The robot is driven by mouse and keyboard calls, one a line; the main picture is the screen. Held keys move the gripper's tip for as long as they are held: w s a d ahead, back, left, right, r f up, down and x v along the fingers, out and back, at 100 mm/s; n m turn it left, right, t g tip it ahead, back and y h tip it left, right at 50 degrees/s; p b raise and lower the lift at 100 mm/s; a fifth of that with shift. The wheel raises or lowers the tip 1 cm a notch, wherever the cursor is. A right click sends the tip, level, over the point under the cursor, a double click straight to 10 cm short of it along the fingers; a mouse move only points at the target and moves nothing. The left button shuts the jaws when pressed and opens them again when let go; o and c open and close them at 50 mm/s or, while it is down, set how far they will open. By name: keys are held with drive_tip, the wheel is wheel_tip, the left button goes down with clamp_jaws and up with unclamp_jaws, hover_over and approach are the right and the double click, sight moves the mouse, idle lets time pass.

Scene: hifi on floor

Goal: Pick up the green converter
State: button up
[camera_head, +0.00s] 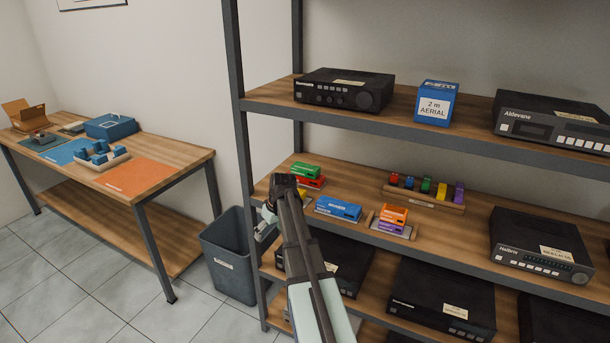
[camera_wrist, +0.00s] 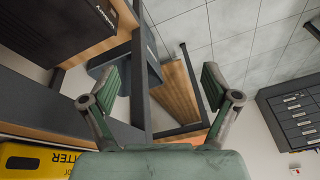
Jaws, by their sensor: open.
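A green box (camera_head: 305,170), which looks like the green converter, lies on top of a red box (camera_head: 311,183) at the left of the middle shelf (camera_head: 455,233). Part of this stack is hidden behind my arm. My gripper (camera_head: 268,212) is at the shelf's left front edge, in front of and below the stack. In the wrist view my gripper (camera_wrist: 160,85) has its two fingers spread with nothing between them. The green box does not show in the wrist view.
A blue box (camera_head: 338,209), an orange box (camera_head: 394,214) on a purple one, and a rack (camera_head: 425,203) of small coloured pieces share the shelf. A yellow box (camera_wrist: 35,160) is close in the wrist view. A grey bin (camera_head: 230,258) and a table (camera_head: 180,153) stand left.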

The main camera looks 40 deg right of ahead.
sight(306, 167)
drive_tip(key=w+d+r+t, duration=0.1)
drive_tip(key=w+d+r, duration=0.1)
drive_tip(key=d+r, duration=0.7)
drive_tip(key=d, duration=0.1)
drive_tip(key=d+r+n, duration=0.1)
drive_tip(key=d, duration=0.3)
drive_tip(key=w+d+r+n+p, duration=0.1)
drive_tip(key=d+r, duration=0.1)
drive_tip(key=d, duration=0.2)
drive_tip(key=shift+d+r, duration=0.1)
drive_tip(key=shift+r, duration=0.25)
drive_tip(key=s+d+r+n+p, duration=0.2)
drive_tip(key=d+r, duration=0.1)
drive_tip(key=d, duration=1.1)
drive_tip(key=shift+y, duration=0.3)
drive_tip(key=w+a+p, duration=0.1)
drive_tip(key=w+a, duration=0.1)
drive_tip(key=w, duration=0.1)
drive_tip(key=w+a+p, duration=0.1)
drive_tip(key=w, duration=0.2)
drive_tip(key=w+a+p, duration=0.2)
drive_tip(key=w, duration=0.2)
drive_tip(key=shift+w+a+f, duration=0.1)
drive_tip(key=shift+a+f, duration=0.2)
drive_tip(key=shift+p+x, duration=0.9)
drive_tip(key=shift+x, duration=1.45)
drive_tip(key=shift+f, duration=0.15)
drive_tip(key=shift+f+b, duration=0.25)
drive_tip(key=shift+b, duration=0.1)
